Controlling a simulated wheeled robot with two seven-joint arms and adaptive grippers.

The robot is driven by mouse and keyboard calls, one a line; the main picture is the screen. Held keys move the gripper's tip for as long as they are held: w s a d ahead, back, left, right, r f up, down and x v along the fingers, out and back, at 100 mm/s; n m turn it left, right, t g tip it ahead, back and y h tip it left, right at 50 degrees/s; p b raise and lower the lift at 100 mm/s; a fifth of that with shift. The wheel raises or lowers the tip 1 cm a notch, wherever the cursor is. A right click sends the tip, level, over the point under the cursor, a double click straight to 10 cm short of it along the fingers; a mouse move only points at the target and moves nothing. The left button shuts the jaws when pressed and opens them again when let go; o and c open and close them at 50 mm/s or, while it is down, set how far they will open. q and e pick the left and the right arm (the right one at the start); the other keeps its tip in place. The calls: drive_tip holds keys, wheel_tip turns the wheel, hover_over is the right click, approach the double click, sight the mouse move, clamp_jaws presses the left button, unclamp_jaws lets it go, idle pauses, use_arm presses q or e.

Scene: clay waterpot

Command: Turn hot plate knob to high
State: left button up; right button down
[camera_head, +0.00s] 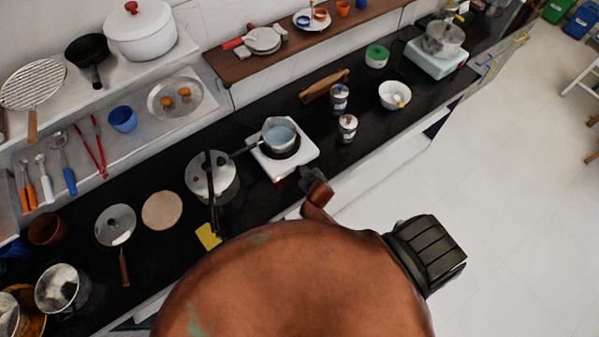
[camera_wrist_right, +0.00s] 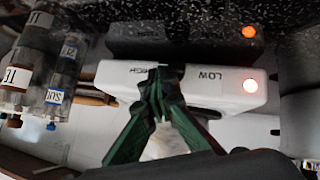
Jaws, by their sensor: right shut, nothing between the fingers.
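The white hot plate (camera_head: 301,153) stands on the black counter with a saucepan (camera_head: 279,136) of bluish liquid on it. In the right wrist view its front panel (camera_wrist_right: 219,96) carries the word LOW right of the fingers and a partly covered word, apparently HIGH, left of them. A light (camera_wrist_right: 250,86) glows on the panel. My right gripper (camera_head: 308,178) is at the front edge of the hot plate. In the right wrist view its green fingers (camera_wrist_right: 160,82) are shut and empty, with tips at the panel between the words. The knob is largely hidden behind the tips; its setting and any contact are unclear. My left gripper is out of view.
A lidded pot (camera_head: 211,172) stands left of the hot plate. Labelled jars (camera_head: 347,129) and a white bowl (camera_head: 394,95) stand to its right. A yellow cloth (camera_head: 208,237) lies by the counter's front edge. The floor (camera_head: 500,190) at right is largely clear.

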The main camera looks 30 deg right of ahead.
drive_tip(key=shift+d+f, duration=0.2)
drive_tip(key=shift+s+a+f, duration=0.2)
drive_tip(key=shift+a+f, duration=0.15)
drive_tip(key=shift+a, duration=0.5)
drive_tip(key=s+d+r+p, duration=0.1)
drive_tip(key=s+r, duration=0.2)
drive_tip(key=r, duration=0.3)
drive_tip(key=s+r+p, duration=0.2)
drive_tip(key=s+r, duration=0.1)
drive_tip(key=r, duration=0.3)
drive_tip(key=shift+s+d, duration=0.35)
drive_tip(key=shift+d, duration=0.05)
